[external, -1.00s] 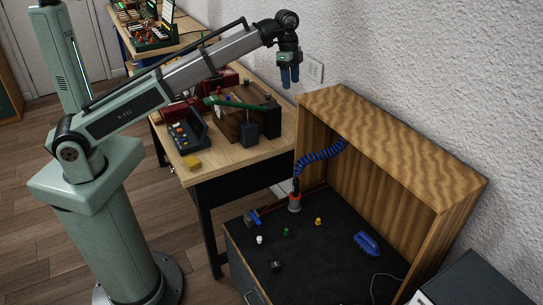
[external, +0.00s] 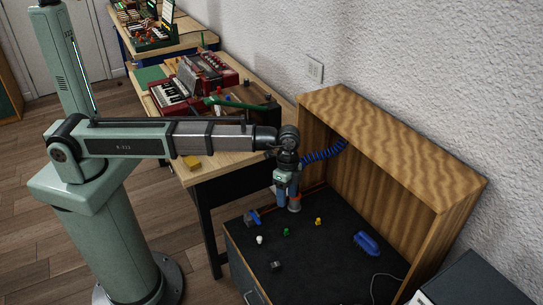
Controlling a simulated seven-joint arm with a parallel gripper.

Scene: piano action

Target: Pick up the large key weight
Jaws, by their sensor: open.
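My gripper (external: 284,207) points down over the back of the dark bench surface, just left of the grey and orange tool (external: 296,204) on the blue coiled cord; it partly overlaps this tool, and I cannot tell whether they touch. My gripper is open, and I see nothing held in it. No piece can be surely told as the large key weight. A small dark block (external: 276,265) lies near the front of the surface. A grey and blue piece (external: 251,218) lies left of my gripper.
Small white (external: 259,240), green (external: 286,232) and yellow (external: 318,221) pieces stand on the dark surface (external: 325,265). A blue oblong object (external: 367,243) lies at right. A wooden hood (external: 400,155) closes the back and right.

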